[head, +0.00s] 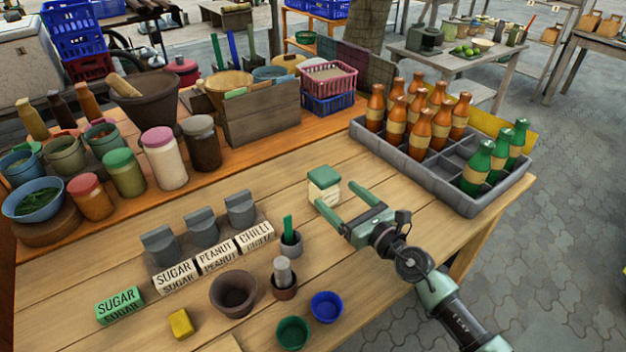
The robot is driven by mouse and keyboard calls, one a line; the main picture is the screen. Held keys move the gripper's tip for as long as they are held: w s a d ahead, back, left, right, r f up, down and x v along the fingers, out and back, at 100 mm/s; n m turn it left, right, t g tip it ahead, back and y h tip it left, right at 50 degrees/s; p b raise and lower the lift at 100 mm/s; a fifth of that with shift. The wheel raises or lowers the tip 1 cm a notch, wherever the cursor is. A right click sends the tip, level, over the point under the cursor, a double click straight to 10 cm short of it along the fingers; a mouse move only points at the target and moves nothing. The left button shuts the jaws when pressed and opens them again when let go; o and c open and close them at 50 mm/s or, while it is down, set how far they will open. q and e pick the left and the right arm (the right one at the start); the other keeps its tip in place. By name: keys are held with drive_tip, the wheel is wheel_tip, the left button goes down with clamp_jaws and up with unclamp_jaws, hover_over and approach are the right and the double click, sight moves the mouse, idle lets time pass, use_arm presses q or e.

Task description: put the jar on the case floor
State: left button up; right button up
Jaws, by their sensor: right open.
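A small jar (324,184) with a green lid and a pale band stands upright on the wooden table. My right gripper (335,194) is open, with its two green fingers pointing at the jar. One fingertip is at the jar's near side and the other at its right; I cannot tell whether they touch it. The grey case (400,169) lies at the table's right, divided into compartments. Orange-brown bottles (419,130) fill its back left part and green bottles (478,165) stand at its right. Some middle and front compartments are empty. My left gripper is out of view.
Labelled blocks (217,253), a brown bowl (233,293), small pots (326,306) and a yellow block (181,323) occupy the front left. Larger jars (163,158) and a wooden box (262,116) line the raised back shelf. The table between jar and case is clear.

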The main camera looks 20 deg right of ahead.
sight(331, 188)
drive_tip(key=x, duration=0.3)
drive_tip(key=shift+w+r, duration=0.25)
drive_tip(key=x, duration=0.3)
drive_tip(key=shift+w, duration=0.45)
drive_tip(key=c, duration=1.8)
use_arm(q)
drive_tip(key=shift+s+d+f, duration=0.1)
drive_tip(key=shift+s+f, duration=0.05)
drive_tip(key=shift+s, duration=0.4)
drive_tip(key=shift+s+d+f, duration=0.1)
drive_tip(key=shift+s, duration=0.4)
use_arm(e)
clamp_jaws()
drive_tip(key=shift+r, duration=0.1)
